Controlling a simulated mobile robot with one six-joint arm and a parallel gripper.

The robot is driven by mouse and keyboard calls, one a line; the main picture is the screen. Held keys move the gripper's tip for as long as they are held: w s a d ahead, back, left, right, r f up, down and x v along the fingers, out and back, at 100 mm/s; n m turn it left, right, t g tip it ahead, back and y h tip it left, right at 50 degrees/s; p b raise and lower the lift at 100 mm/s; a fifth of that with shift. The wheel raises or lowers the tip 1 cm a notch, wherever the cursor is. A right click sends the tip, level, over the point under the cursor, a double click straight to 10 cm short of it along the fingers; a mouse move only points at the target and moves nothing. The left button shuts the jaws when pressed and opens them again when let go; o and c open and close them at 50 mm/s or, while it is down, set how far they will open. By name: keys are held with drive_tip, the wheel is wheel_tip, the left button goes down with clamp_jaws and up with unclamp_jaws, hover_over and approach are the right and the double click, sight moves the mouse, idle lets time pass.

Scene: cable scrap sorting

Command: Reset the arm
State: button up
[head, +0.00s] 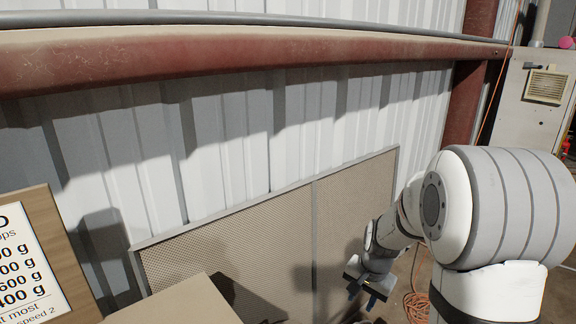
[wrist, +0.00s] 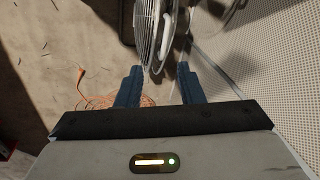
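My arm comes in from the right of the head view and reaches down and to the left. My gripper (head: 363,294) hangs low near the perforated panel, its blue fingers pointing down. In the wrist view my gripper (wrist: 161,72) has its two blue fingers clearly apart, with nothing held between them. A caged fan (wrist: 150,35) shows beyond the fingertips, apart from them as far as I can tell.
A framed perforated panel (head: 230,236) stands along the corrugated wall (head: 240,130). An orange cable (head: 416,306) lies coiled on the floor. A printed sign (head: 25,262) and a tan surface (head: 175,305) are at lower left. A pale cabinet (head: 520,105) stands right.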

drive_tip(key=s+a+r+n+p, duration=0.2)
drive_tip(key=s+r+p, duration=0.3)
drive_tip(key=s+r, duration=0.4)
drive_tip(key=s+a+r+n+t+p, duration=0.1)
drive_tip(key=s+r+n+p, duration=0.4)
drive_tip(key=s+r, duration=0.5)
wheel_tip(320, 180, up, 5)
drive_tip(key=shift+s+a+r+n+h+p, duration=0.2)
drive_tip(key=shift+s+a+n+h+p, duration=0.1)
drive_tip(key=shift+a+h+p, duration=0.15)
drive_tip(key=shift+a, duration=0.1)
idle(0.7)
